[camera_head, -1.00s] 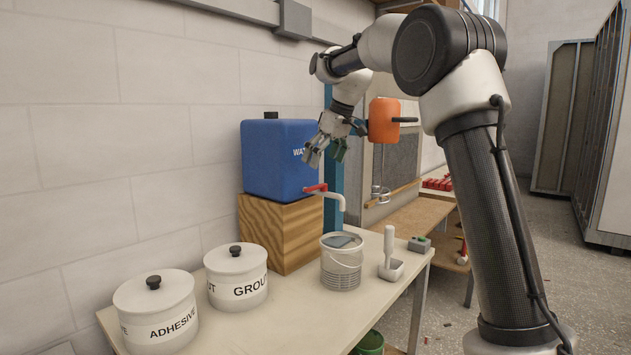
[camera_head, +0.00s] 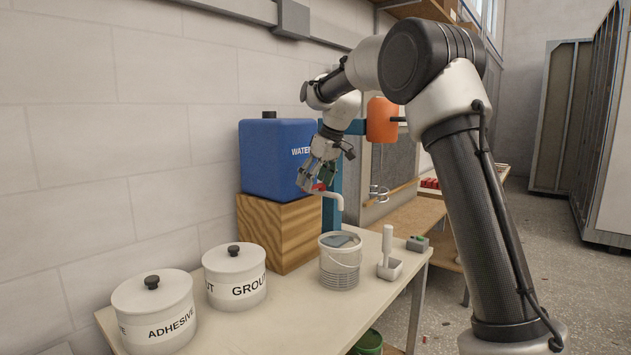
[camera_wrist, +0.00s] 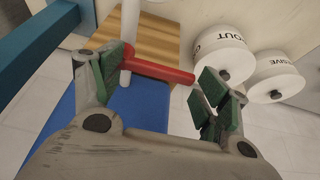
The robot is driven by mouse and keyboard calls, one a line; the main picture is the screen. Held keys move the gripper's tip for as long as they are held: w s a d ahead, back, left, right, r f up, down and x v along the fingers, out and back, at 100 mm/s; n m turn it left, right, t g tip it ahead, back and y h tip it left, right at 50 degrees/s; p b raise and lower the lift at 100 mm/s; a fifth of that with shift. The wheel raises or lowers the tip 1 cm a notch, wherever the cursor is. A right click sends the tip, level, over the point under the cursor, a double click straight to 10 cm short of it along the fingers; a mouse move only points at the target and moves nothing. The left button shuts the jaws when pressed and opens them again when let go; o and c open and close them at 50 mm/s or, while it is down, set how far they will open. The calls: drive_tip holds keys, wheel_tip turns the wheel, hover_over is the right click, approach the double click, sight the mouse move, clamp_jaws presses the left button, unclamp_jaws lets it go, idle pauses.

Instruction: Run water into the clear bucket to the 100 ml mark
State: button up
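The blue water tank (camera_head: 270,165) stands on a wooden block. Its pale tap spout (camera_head: 338,199) points down above the clear bucket (camera_head: 340,267), with no stream visible from it. The bucket stands upright on the bench; something grey-blue shows at its top, and I cannot read its marks or level. My gripper (camera_head: 312,184) is at the tap, mostly covering the lever in the head view. In the wrist view, the red lever (camera_wrist: 160,70) lies across the gap between the green-padded fingers of my gripper (camera_wrist: 168,72). The fingers are apart, not clamped on it.
The lidded grout pot (camera_head: 235,276) and adhesive pot (camera_head: 155,313) stand on the bench left of the bucket. A white-handled tool (camera_head: 388,258) stands close to its right, with a small grey-green block (camera_head: 418,243) beyond. A blue post (camera_head: 333,220) rises behind the tap.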

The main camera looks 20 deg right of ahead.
drive_tip(key=c, duration=0.5)
drive_tip(key=shift+s+d+n+g+y, duration=0.15)
drive_tip(key=shift+d+n+g, duration=0.05)
drive_tip(key=shift+n, duration=0.45)
drive_tip(key=shift+s+d+n+g+y, duration=0.15)
drive_tip(key=shift+d+n+g, duration=0.05)
drive_tip(key=shift+n, duration=0.45)
drive_tip(key=o, duration=1.4)
drive_tip(key=shift+o, duration=0.2)
drive_tip(key=v, duration=1.2)
